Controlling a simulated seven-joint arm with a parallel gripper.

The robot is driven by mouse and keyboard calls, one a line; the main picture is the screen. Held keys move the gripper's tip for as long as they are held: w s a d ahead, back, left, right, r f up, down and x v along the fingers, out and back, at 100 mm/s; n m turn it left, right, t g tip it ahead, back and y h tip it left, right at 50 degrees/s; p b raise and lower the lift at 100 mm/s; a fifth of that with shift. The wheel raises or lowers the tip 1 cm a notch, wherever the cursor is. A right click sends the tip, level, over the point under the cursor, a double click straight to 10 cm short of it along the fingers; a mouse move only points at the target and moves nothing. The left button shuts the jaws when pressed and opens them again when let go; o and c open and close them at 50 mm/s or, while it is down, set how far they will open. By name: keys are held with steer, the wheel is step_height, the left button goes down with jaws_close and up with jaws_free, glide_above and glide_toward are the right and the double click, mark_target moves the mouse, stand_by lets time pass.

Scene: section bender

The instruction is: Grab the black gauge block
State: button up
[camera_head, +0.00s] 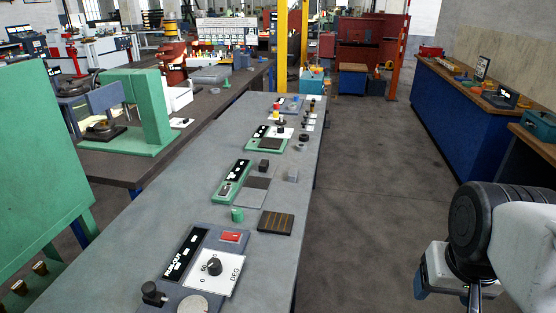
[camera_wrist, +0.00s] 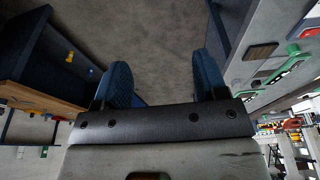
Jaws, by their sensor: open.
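A small black block (camera_head: 263,165), which looks like the gauge block, sits on the grey bench (camera_head: 185,200) in the head view, just behind a flat grey plate. A lighter grey block (camera_head: 292,175) stands to its right and a green block (camera_head: 237,214) nearer to me. My gripper (camera_wrist: 164,82) is open and empty in the wrist view, its two blue fingers wide apart above the floor. In the head view my wrist is at the lower right, off the bench's right side and well apart from the block. I cannot make out the black block in the wrist view.
A dark slotted plate (camera_head: 275,222) lies near the bench's right edge. A control panel with a black knob (camera_head: 213,266) is at the near end. Green panels and small parts line the bench further back. Open floor (camera_head: 365,190) separates it from a blue workbench (camera_head: 470,120).

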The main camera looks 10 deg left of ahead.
steer(key=w+r+n+t+h, duration=0.15)
steer(key=w+n+h, duration=0.5)
steer(key=w, duration=1.45)
steer(key=w+a+f+n+t, duration=0.1)
steer(key=w+a+n+t, duration=0.1)
steer(key=w+a+n, duration=0.6)
steer(key=w+a+f+n+t, duration=0.1)
steer(key=w+a+n+t, duration=0.15)
steer(key=w, duration=0.85)
steer(key=w+a+f+n+t+y, duration=0.1)
steer(key=w+a+f+n+t, duration=0.15)
steer(key=w+a+n, duration=0.5)
steer(key=n+t+y, duration=0.3)
steer(key=n+y, duration=0.3)
steer(key=n, duration=0.6)
glide_toward(264, 166)
steer(key=w, duration=0.1)
steer(key=w+a, duration=0.1)
steer(key=w, duration=0.1)
steer(key=shift+a+r+g, duration=0.1)
steer(key=shift+r+g, duration=0.15)
